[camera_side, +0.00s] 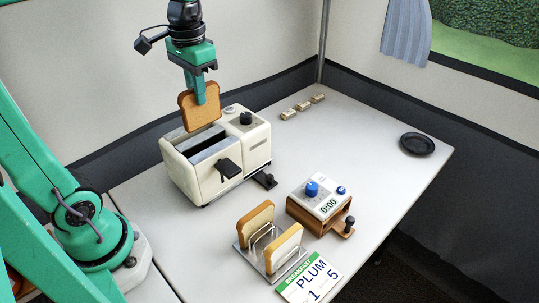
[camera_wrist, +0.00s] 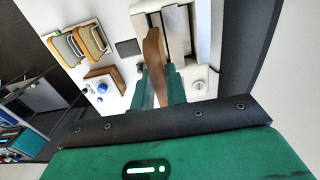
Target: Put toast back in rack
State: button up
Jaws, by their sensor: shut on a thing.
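My gripper (camera_side: 201,92) is shut on a slice of toast (camera_side: 194,112) and holds it upright above the cream toaster (camera_side: 206,180). In the wrist view the held toast (camera_wrist: 152,52) shows edge-on between the two green fingers, with the toaster (camera_wrist: 189,14) behind it. The toaster's slots look dark and empty where they show. The wire toast rack (camera_side: 264,246) stands at the front of the table. One slice (camera_side: 256,220) is at its back end and another slice (camera_side: 284,247) at its front end. The middle of the rack looks free of toast.
A green and white breakfast card (camera_side: 310,279) lies in front. A black dish (camera_side: 417,144) is at the far right, and small wrapped pieces (camera_side: 303,105) lie at the back.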

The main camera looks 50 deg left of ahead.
jog(key=s+d+f, duration=0.1)
jog(key=d+f, duration=0.4)
jog(key=d, duration=0.7)
jog(key=s+d+f, duration=0.1)
jog(key=d+f, duration=0.4)
jog(key=d, duration=0.7)
jog(key=shift+s, duration=0.3)
jog(key=shift+f, duration=0.35)
jog(key=shift+f, duration=4.3)
jog(key=o, duration=1.1)
jog(key=shift+r, duration=0.1)
